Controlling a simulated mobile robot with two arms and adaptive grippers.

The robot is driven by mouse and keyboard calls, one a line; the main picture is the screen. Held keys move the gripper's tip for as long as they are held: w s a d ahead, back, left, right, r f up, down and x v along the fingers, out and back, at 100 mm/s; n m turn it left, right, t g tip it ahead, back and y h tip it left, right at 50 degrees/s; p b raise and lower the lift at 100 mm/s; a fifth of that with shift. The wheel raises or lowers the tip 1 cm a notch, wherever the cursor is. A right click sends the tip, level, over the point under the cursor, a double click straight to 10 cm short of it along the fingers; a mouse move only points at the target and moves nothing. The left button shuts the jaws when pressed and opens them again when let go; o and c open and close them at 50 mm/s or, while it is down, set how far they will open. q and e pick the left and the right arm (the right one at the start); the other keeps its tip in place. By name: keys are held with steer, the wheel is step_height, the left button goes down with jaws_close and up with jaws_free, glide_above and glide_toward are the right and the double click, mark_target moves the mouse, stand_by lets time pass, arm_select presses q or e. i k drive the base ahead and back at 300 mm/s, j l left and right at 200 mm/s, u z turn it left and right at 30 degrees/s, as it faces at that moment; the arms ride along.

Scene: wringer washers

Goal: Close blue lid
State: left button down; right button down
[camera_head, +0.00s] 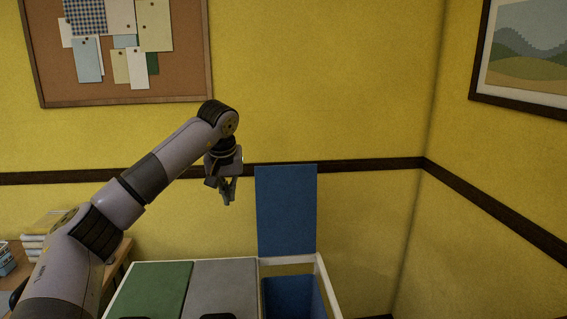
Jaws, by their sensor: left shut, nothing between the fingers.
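The blue lid (286,210) stands upright, open, at the back of the right-hand compartment of a white-framed bin unit. The blue compartment (290,297) below it is uncovered, and its inside shows. My left gripper (227,198) is shut and empty. It hangs pointing down, a little to the left of the blue lid in the picture, above the grey lid, with a gap of wall showing between it and the blue lid. My right gripper is not in view.
The green lid (151,290) and the grey lid (223,286) lie flat and closed. A wooden table (117,262) with stacked books (48,226) stands at the left. A yellow wall with a corkboard (190,75) and a framed picture (525,50) is behind.

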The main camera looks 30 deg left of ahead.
mark_target(286, 195)
steer(key=i+j, duration=0.2)
steer(key=i, duration=0.25)
steer(key=i+j, duration=0.2)
steer(key=i, duration=0.25)
steer(key=i+j, duration=0.2)
steer(key=i, duration=0.25)
